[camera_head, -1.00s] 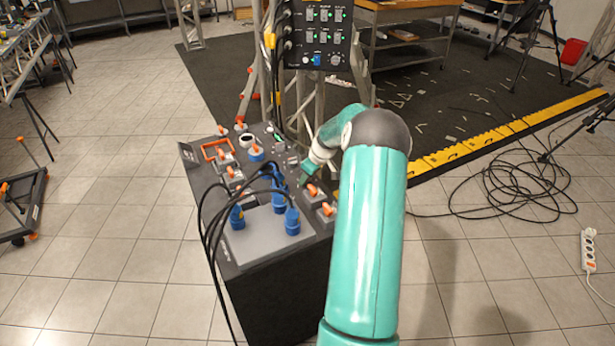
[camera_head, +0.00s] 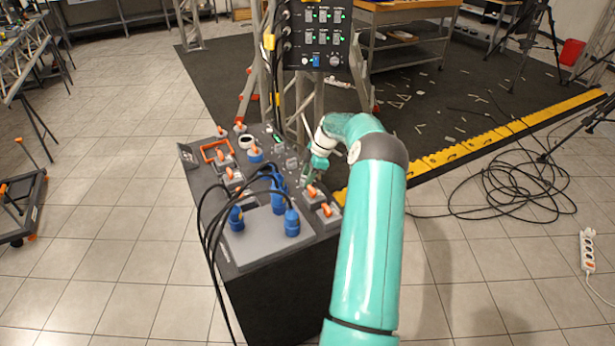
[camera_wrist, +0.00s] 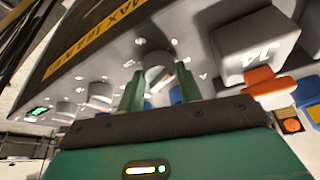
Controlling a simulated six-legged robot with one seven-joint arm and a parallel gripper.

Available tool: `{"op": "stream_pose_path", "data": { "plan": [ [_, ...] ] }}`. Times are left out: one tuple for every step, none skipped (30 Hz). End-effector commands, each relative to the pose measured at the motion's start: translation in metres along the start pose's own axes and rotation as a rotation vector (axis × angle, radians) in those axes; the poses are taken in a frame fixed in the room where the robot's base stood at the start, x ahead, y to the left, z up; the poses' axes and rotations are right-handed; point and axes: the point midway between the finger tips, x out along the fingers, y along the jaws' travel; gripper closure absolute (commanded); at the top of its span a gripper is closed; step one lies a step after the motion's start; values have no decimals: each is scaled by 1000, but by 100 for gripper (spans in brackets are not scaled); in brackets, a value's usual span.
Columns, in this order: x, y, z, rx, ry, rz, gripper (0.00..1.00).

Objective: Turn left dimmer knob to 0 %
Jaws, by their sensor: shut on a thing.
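My gripper (camera_wrist: 159,88) is shut on a grey round knob (camera_wrist: 160,68) in the wrist view, one green finger on each side. The knob stands on a light grey panel face. More grey knobs (camera_wrist: 100,94) sit in a row to the left, and a small green-lit display (camera_wrist: 38,112) is at the panel's left edge. I cannot tell which knob is the left dimmer, nor read its setting. In the head view my gripper (camera_head: 309,179) is at the right side of the dark control box (camera_head: 283,290); the held knob is hidden there.
Blue plugs (camera_head: 292,222) with black cables stand on the box's near part. Orange-levered switches (camera_head: 315,192) sit close to my gripper. In the wrist view a block marked J4 (camera_wrist: 255,45) with an orange lever (camera_wrist: 268,83) is right of the fingers. A truss and switch panel (camera_head: 318,38) stand behind.

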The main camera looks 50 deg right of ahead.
Motion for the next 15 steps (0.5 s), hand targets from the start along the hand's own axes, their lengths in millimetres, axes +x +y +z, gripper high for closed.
{"op": "stream_pose_path", "data": {
  "plan": [
    [2, -1, 1, -12, 0, -10, 88],
    [2, -1, 1, -20, -1, -13, 88],
    [2, -1, 1, -29, -1, -16, 88],
    [2, -1, 1, -35, -1, -18, 88],
    [2, 0, 1, -39, -2, -20, 88],
    [2, -1, 1, -43, -2, -22, 88],
    [2, -1, 1, -46, -2, -23, 88],
    [2, -1, 1, -48, -1, -24, 88],
    [2, -1, 1, -50, -1, -25, 88],
    [2, -1, 1, -50, -1, -26, 88],
    [2, -1, 1, -51, -1, -26, 88],
    [2, -1, 1, -51, -1, -26, 88],
    [2, -1, 1, -51, -1, -26, 88],
    [2, -1, 1, -51, -1, -26, 88],
    [2, -1, 1, -51, -1, -26, 88]
  ]
}}
